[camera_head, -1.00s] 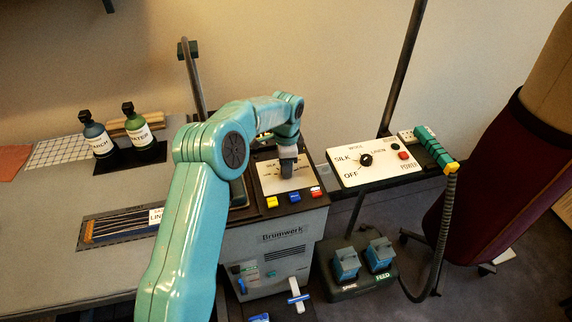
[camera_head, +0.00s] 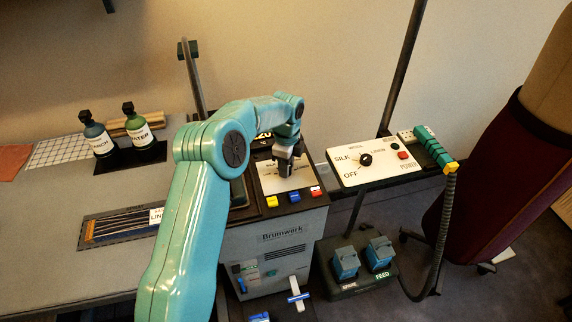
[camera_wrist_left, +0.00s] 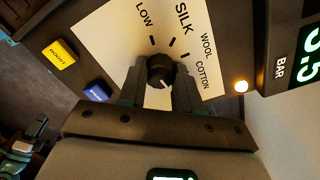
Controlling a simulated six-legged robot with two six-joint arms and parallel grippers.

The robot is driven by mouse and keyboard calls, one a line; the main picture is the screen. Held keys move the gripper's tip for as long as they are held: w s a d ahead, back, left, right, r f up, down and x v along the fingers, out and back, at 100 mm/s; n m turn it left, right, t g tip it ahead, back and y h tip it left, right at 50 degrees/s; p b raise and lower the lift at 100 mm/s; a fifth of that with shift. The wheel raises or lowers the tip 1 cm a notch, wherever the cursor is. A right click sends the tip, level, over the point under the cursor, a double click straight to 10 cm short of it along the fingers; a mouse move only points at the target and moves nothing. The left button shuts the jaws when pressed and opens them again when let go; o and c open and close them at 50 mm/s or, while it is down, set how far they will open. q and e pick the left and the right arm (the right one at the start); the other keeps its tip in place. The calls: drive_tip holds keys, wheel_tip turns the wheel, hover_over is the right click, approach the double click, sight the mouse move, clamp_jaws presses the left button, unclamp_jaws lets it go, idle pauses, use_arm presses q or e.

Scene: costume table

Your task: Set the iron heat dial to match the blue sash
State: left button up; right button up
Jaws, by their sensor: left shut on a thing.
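My left gripper (camera_head: 288,172) reaches down onto the white dial plate of the Brumwerk iron station (camera_head: 282,240). In the left wrist view its two fingers (camera_wrist_left: 160,88) are shut on a round black knob (camera_wrist_left: 159,68), one on each side. The plate (camera_wrist_left: 112,52) is printed LOW, SILK, WOOL and COTTON, with short tick marks around the knob. A small white mark shows on the knob's lower right edge; the exact setting is hard to tell. I cannot make out a blue sash. A strip with a partly hidden label starting LIN (camera_head: 157,215) lies on the table.
Yellow (camera_wrist_left: 60,54) and blue (camera_wrist_left: 97,91) buttons sit beside the plate. A second panel with its own knob (camera_head: 365,160) stands to the right, with a green-handled hose tool (camera_head: 434,148). Two bottles (camera_head: 97,137) stand at the back left. Pedals (camera_head: 346,263) are on the floor.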

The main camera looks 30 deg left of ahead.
use_arm(q)
drive_tip(key=shift+d+f, duration=0.1)
drive_tip(key=shift+d, duration=0.05)
drive_tip(key=o, duration=1)
drive_tip(key=shift+o, duration=0.2)
drive_tip(key=shift+r, duration=0.3)
wheel_tip(320, 180, up, 16)
drive_tip(key=shift+p, duration=0.35)
drive_tip(key=shift+w+f, duration=0.1)
drive_tip(key=shift+f, duration=0.05)
